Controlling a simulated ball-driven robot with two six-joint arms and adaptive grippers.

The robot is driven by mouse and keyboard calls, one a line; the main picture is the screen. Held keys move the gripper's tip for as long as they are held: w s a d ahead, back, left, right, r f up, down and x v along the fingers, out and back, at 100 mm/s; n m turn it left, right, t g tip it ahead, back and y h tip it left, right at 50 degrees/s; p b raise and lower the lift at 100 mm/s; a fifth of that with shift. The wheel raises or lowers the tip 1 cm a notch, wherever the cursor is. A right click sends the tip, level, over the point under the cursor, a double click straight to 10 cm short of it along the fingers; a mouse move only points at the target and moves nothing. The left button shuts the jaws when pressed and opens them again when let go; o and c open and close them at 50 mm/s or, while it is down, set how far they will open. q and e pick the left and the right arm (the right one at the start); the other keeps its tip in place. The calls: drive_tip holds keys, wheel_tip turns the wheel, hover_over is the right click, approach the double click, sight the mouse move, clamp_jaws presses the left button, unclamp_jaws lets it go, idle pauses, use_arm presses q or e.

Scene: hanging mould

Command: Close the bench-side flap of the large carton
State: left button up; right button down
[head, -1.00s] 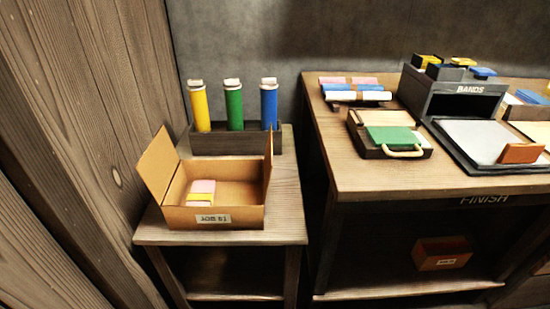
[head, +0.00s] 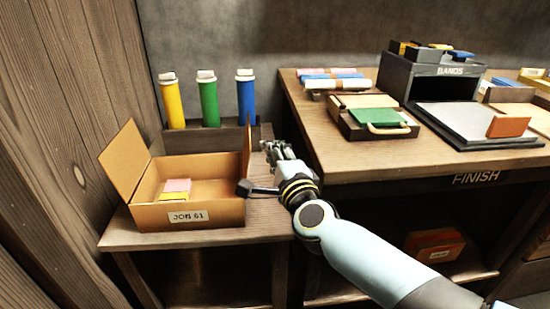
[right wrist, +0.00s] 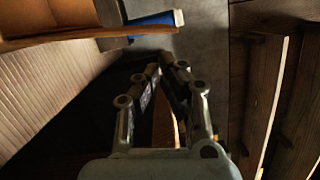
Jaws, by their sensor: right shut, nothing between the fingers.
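The large carton (head: 190,216), labelled JOB 61, stands open on the small side table. Its left flap (head: 125,160) leans outward and up. Its bench-side flap (head: 247,155) stands about upright on the right side and shows nearly edge-on. My right gripper (head: 270,148) is just right of that flap, in the gap beside the bench. Its fingers are shut and empty, also in the right wrist view (right wrist: 166,62). I cannot tell whether it touches the flap. My left gripper is out of view.
A pink and yellow bundle (head: 177,188) lies in the carton. Yellow, green and blue tubes stand in a dark rack (head: 180,142) behind it. The bench (head: 350,160) at right carries a board, a tray and a BANDS box (head: 440,85). A wooden wall (head: 65,130) is at left.

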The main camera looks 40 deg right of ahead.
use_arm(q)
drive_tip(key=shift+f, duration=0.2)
use_arm(e)
drive_tip(key=x, duration=0.6)
